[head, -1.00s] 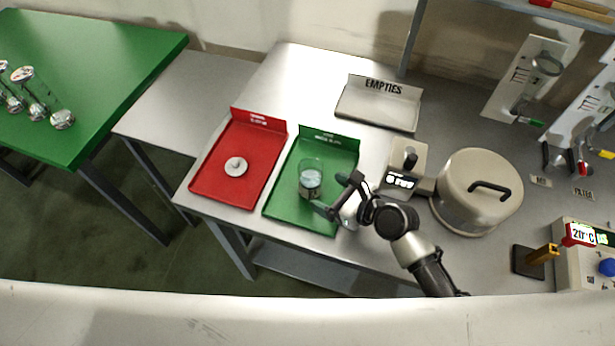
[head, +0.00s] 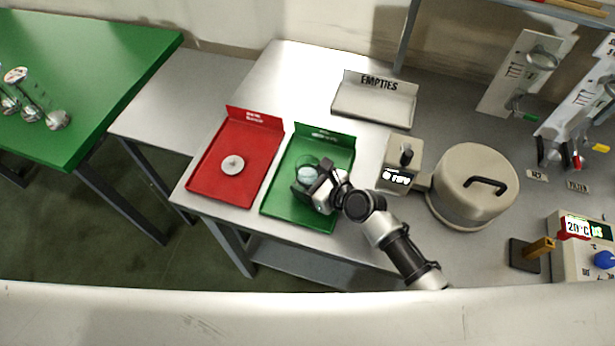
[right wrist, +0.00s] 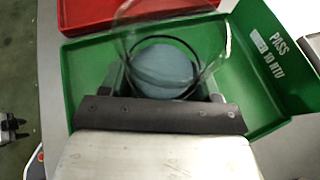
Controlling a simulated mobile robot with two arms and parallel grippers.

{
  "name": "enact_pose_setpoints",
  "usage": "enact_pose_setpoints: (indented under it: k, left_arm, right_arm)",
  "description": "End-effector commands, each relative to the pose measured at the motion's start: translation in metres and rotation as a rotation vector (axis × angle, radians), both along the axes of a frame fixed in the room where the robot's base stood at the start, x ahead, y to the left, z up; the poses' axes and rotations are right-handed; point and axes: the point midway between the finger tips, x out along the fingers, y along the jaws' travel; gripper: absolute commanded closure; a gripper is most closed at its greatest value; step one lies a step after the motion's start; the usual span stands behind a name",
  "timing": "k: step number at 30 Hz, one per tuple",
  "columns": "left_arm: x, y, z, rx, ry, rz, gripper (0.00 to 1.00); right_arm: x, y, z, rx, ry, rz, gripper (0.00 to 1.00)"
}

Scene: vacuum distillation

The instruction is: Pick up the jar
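The jar (head: 306,173) is clear glass with pale blue-grey contents and stands in the green tray (head: 283,203). In the right wrist view the jar (right wrist: 165,68) is just beyond the gripper's palm, its rim toward the top of the picture. My right gripper (head: 310,181) is low over the green tray, its fingers spread on either side of the jar. I cannot see the fingers pressing on the glass. The gripper hides part of the jar in the head view.
A red tray (head: 212,188) with a small white disc (head: 232,165) lies left of the green tray. An "EMPTIES" tray (head: 372,107) is behind. A small device with a display (head: 397,178) and a big lidded pot (head: 470,203) stand to the right.

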Motion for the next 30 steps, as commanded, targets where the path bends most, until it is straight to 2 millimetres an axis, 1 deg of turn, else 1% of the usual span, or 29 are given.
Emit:
enact_pose_setpoints:
  k: [1, 6, 7, 14, 20, 25, 30]
  left_arm:
    - [0.000, 0.000, 0.000, 0.000, 0.000, 0.000, 0.57]
    - [0.000, 0.000, 0.000, 0.000, 0.000, 0.000, 0.57]
    - [0.000, 0.000, 0.000, 0.000, 0.000, 0.000, 0.57]
    - [0.000, 0.000, 0.000, 0.000, 0.000, 0.000, 0.57]
    - [0.000, -0.001, 0.002, -0.001, -0.001, -0.001, 0.57]
    - [0.000, -0.001, 0.005, -0.001, -0.001, -0.001, 0.57]
    - [0.000, -0.001, 0.009, -0.002, -0.001, -0.001, 0.57]
  right_arm:
    - [0.000, 0.000, 0.000, 0.000, 0.000, 0.000, 0.46]
    - [0.000, 0.000, 0.000, 0.000, 0.000, 0.000, 0.72]
    - [0.000, 0.000, 0.001, 0.001, -0.001, -0.001, 0.75]
    - [0.000, 0.000, 0.001, 0.001, -0.001, -0.001, 0.75]
    - [0.000, 0.000, 0.006, 0.003, -0.003, 0.000, 0.75]
    - [0.000, 0.001, 0.017, 0.004, -0.002, 0.000, 0.75]
    - [0.000, 0.000, 0.033, 0.004, -0.003, -0.001, 0.75]
